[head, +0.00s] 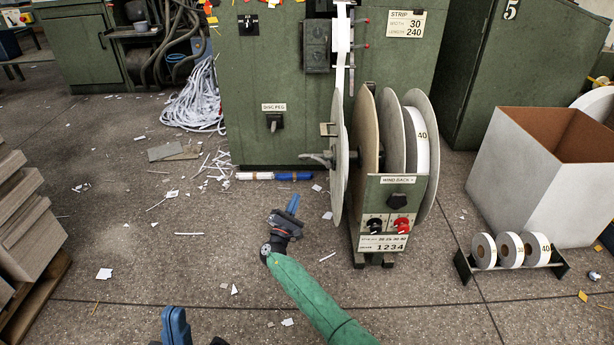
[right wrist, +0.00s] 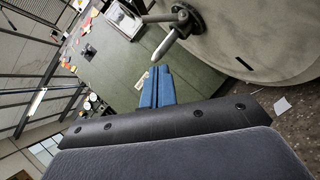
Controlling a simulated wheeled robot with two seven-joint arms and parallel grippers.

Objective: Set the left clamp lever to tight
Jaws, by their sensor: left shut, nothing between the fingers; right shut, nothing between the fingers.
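The left clamp lever appears to be the grey handle (head: 318,158) that sticks out to the left from the hub of the reel stand's left disc (head: 337,160). In the right wrist view the same lever (right wrist: 170,46) points down toward my fingertips, beside the pale disc (right wrist: 250,45). I cannot read its setting. My right gripper (head: 292,204), on the green arm, is below and left of the lever, shut and empty. Its blue fingers (right wrist: 157,86) show together, apart from the lever in the head view. My left gripper (head: 175,325) is shut at the bottom edge, mostly cut off.
The reel stand's front panel (head: 395,189) has a black knob and a red knob. A green machine (head: 255,100) stands behind. A white box (head: 520,180) and a rack of small rolls (head: 512,262) are at right. Stacked boards (head: 28,225) stand at left. Paper scraps litter the floor.

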